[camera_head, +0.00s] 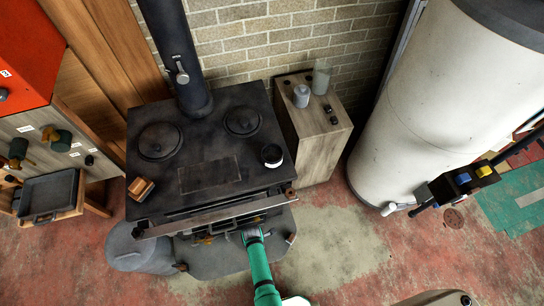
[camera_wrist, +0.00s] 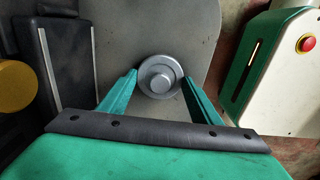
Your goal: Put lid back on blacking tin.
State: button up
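A small dark round tin (camera_head: 272,155) with a pale rim stands open-topped at the right front of the black stove top (camera_head: 215,130); I take it for the blacking tin. My gripper (camera_head: 252,233) is in front of the stove, below and left of the tin in the head view. In the wrist view the teal fingers of my gripper (camera_wrist: 161,78) stand at both sides of a grey round lid (camera_wrist: 160,76) with a raised middle. The fingertips meet its edges, so they appear shut on it. The grey plate shows behind it. The fingertip contacts are small and partly hidden.
A wooden brush or block (camera_head: 140,188) lies at the stove's left front corner. A metal rail (camera_head: 215,212) runs along the stove front. A wooden cabinet (camera_head: 315,135) with jars stands right of the stove, and a large white cylinder (camera_head: 430,100) stands beyond.

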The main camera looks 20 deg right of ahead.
jog(key=shift+r, duration=1.85)
jog(key=shift+w, duration=0.1)
jog(key=shift+r, duration=2.5)
